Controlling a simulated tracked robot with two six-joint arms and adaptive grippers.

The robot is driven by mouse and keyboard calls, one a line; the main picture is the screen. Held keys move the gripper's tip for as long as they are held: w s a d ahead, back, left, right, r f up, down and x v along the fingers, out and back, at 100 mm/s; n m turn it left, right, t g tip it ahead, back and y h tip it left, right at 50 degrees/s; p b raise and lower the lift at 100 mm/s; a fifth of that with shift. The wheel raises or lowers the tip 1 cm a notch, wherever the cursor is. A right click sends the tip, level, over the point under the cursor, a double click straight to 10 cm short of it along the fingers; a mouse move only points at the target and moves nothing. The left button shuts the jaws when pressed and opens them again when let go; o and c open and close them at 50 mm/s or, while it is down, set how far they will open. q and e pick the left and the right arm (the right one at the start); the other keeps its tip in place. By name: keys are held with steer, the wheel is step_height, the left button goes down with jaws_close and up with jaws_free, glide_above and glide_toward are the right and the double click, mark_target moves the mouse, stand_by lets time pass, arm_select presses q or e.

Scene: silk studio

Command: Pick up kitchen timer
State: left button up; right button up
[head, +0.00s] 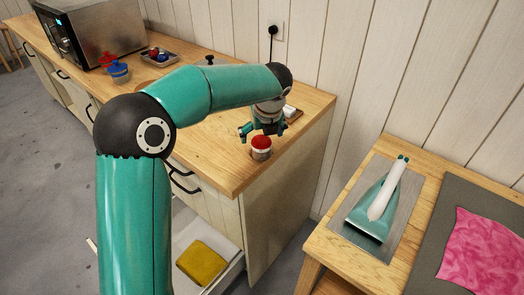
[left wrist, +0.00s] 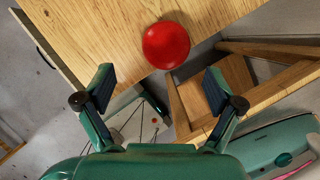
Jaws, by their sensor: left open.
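A small round thing with a red top and a pale base, which looks like the kitchen timer (head: 261,148), stands on the wooden counter near its front right corner. In the left wrist view its red top (left wrist: 166,45) shows from above, ahead of the fingertips and between their lines. My left gripper (head: 262,130) is open and empty, just above and behind the timer in the head view. Both fingers of the left gripper (left wrist: 160,85) show spread apart in the left wrist view. My right gripper is not in view.
A small white item (head: 289,111) lies close behind the gripper. An open drawer (head: 222,263) with a yellow cloth (head: 203,262) sticks out below the counter (head: 232,172). A microwave (head: 98,28) stands far left. An iron (head: 378,205) rests on the right-hand table.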

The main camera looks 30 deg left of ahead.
mark_target(262, 146)
arm_select(q)
steer(key=x, duration=0.5)
steer(key=p+x, duration=0.1)
steer(key=x, duration=0.2)
steer(key=shift+w+d+f, duration=0.2)
steer(key=shift+w+f, duration=0.15)
steer(key=c, duration=1.3)
steer(key=shift+c, duration=0.3)
steer(key=shift+r, duration=0.15)
